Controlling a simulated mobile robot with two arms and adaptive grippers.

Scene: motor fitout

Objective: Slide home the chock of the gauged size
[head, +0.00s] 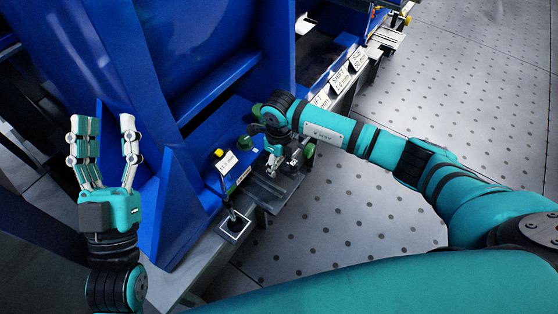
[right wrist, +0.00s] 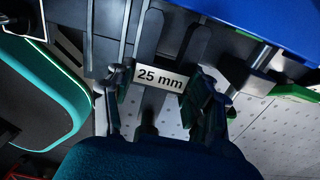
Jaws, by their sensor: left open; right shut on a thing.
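My right gripper (head: 277,165) is low over the edge of the bench in the head view. In the right wrist view its two fingers (right wrist: 168,105) are closed in around a dark forked piece (right wrist: 188,55), which looks like a chock. A white tag (right wrist: 161,78) reading "25 mm" shows between the fingers, over the dark prongs. The fingers hide where they touch the piece, and its far end is hard to make out. My left gripper (head: 104,150) is open and empty, fingers up, in front of the blue frame at the left.
The large blue frame (head: 190,50) stands behind the bench. Several white size labels (head: 341,78) line the far bench edge; another label (head: 228,163) is nearer. Green round knobs (head: 308,150) flank my right gripper. A stick in a square base (head: 234,226) stands at the near edge. The perforated floor (head: 460,110) is clear.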

